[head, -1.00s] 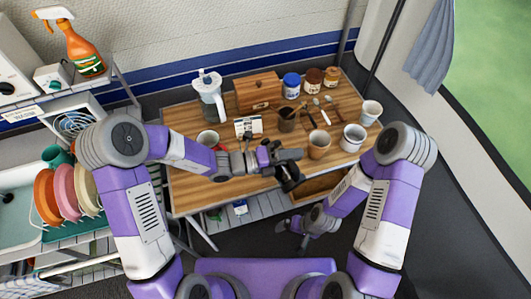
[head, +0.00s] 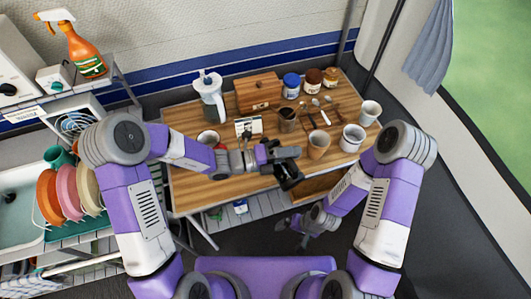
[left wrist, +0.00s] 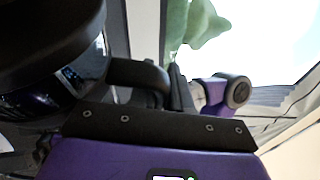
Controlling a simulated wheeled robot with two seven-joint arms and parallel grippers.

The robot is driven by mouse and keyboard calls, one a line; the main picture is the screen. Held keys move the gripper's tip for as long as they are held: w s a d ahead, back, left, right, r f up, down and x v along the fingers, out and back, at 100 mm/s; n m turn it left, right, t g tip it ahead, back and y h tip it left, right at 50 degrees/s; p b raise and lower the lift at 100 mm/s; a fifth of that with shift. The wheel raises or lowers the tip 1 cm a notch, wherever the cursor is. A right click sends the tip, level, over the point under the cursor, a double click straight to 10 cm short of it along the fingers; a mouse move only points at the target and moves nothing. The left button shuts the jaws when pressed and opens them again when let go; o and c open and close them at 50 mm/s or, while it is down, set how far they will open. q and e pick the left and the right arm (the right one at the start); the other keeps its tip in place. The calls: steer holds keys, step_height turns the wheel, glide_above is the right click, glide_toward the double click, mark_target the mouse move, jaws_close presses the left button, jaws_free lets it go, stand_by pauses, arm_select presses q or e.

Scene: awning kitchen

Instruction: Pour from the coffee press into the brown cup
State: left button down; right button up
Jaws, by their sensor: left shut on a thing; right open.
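The tan-brown cup (head: 319,143) stands upright on the wooden table, right of my left gripper. A darker brown cup (head: 287,119) stands behind it. My left gripper (head: 265,157) is shut on the black coffee press (head: 289,178), holding it near the table's front edge; the press looks tilted and is partly hidden by the gripper. In the left wrist view the press (left wrist: 45,45) is a large dark cylinder with a black handle. The stream or contents cannot be seen. My right gripper (head: 290,224) is open and empty, low in front of the table.
A dish rack (head: 68,190) is at left.

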mark_target(293, 179)
arm_select(q)
steer(key=shift+w+a+r+p, duration=0.1)
steer(key=shift+w+r+p, duration=0.05)
steer(key=shift+p, duration=0.2)
stand_by(0.4)
steer(key=s+f+b, duration=0.1)
steer(key=b, duration=0.1)
steer(key=s+d+f+m+b, duration=0.1)
steer(key=b, duration=0.2)
steer(key=shift+s+d, duration=0.2)
steer(key=shift+d, duration=0.05)
steer(key=s+d+f+m+y+b, duration=0.1)
steer(key=b, duration=0.1)
steer(key=s+f+m+y+b, duration=0.1)
steer(key=m+b, duration=0.1)
steer(key=shift+s+d+f, duration=0.15)
steer(key=shift+d, duration=0.25)
steer(key=shift+s, duration=0.1)
steer(key=shift+d+f+m+t+b, duration=0.1)
steer(key=shift+f+m+t+b, duration=0.2)
steer(key=shift+m+b, duration=0.25)
steer(key=shift+s, duration=0.1)
